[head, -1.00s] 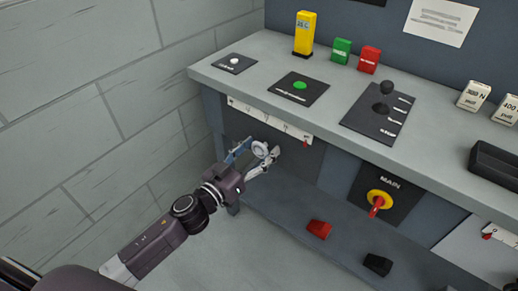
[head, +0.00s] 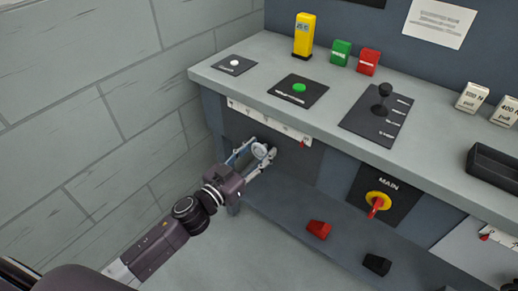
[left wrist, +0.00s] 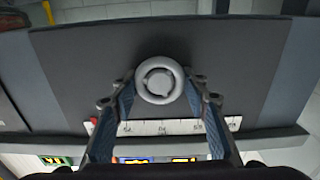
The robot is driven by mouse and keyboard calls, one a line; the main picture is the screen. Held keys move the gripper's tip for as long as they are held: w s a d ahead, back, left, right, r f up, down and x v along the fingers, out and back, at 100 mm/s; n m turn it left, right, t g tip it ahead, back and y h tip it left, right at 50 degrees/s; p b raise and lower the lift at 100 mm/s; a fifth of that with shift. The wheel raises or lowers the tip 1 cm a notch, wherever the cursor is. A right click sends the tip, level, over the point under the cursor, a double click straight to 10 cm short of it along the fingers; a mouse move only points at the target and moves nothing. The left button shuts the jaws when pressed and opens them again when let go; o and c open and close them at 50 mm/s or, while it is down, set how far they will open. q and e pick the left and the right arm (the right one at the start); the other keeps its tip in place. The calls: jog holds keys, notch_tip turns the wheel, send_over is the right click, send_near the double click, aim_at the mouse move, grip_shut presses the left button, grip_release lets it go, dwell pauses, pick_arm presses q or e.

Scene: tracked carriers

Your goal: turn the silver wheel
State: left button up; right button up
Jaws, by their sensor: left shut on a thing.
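The silver wheel (head: 259,151) is a small round handwheel on the dark front panel below the bench's left end. In the left wrist view the silver wheel (left wrist: 159,80) faces the camera, with a finger on either side of it. My left gripper (head: 257,155) is shut on its rim. In the left wrist view the gripper's (left wrist: 159,88) blue-grey fingers touch the wheel at left and right. A white scale strip (head: 268,121) with a red pointer (head: 304,143) near its right end sits above the wheel. My right gripper is not in view.
The grey bench top (head: 290,60) overhangs the wheel. A yellow and red MAIN switch (head: 378,202) is to the right. A red block (head: 318,229) and a black block (head: 377,264) lie low below the panel. A block wall (head: 90,90) stands at left.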

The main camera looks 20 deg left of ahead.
pick_arm(q)
jog(key=m+p, duration=0.1)
jog(key=m, duration=0.3)
jog(key=shift+r+m, duration=0.1)
jog(key=shift+m, duration=0.2)
jog(key=m+p, duration=0.1)
jog(key=m, duration=0.2)
jog(key=shift+s+d+m, duration=0.1)
jog(key=shift+m, duration=1.1)
jog(key=m, duration=0.2)
jog(key=shift+f+m, duration=0.2)
jog(key=shift+m, duration=0.1)
jog(key=shift+d+m, duration=0.1)
jog(key=shift+m, duration=1.1)
jog(key=shift+f+m, duration=0.1)
jog(key=shift+m, duration=0.4)
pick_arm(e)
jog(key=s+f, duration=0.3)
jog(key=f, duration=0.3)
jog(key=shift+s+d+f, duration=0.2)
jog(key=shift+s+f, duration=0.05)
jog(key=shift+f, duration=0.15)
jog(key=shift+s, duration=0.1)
pick_arm(q)
jog(key=o, duration=1.2)
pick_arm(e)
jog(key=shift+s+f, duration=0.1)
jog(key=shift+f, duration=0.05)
